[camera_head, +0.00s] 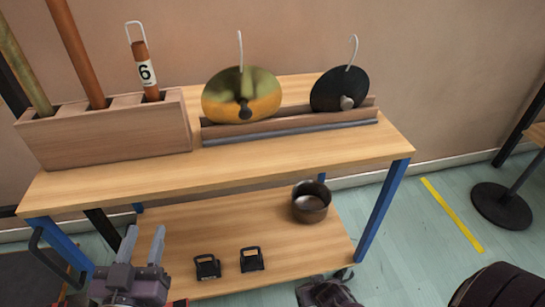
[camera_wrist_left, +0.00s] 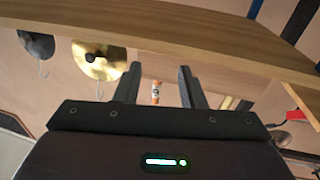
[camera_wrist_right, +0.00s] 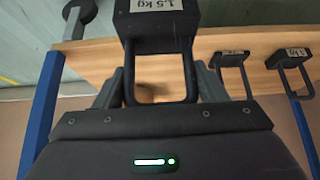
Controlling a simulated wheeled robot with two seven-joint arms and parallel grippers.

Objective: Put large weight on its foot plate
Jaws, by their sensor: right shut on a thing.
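The large weight (camera_wrist_right: 157,22), a black block labelled 1.5 kg, fills the top middle of the right wrist view. My right gripper (camera_wrist_right: 158,90) is shut on its handle. In the head view they are a dark, partly cut-off shape at the bottom edge, in front of the lower shelf. A round black foot plate (camera_head: 501,206) of a stand lies on the floor at the right of the head view, apart from the weight. My left gripper (camera_head: 143,243) is open and empty at the lower left; its spread fingers also show in the left wrist view (camera_wrist_left: 158,88).
The upper shelf holds two discs and a wooden holder (camera_head: 110,135). A blue table leg (camera_head: 383,210) stands left of open floor with a yellow line (camera_head: 452,215).

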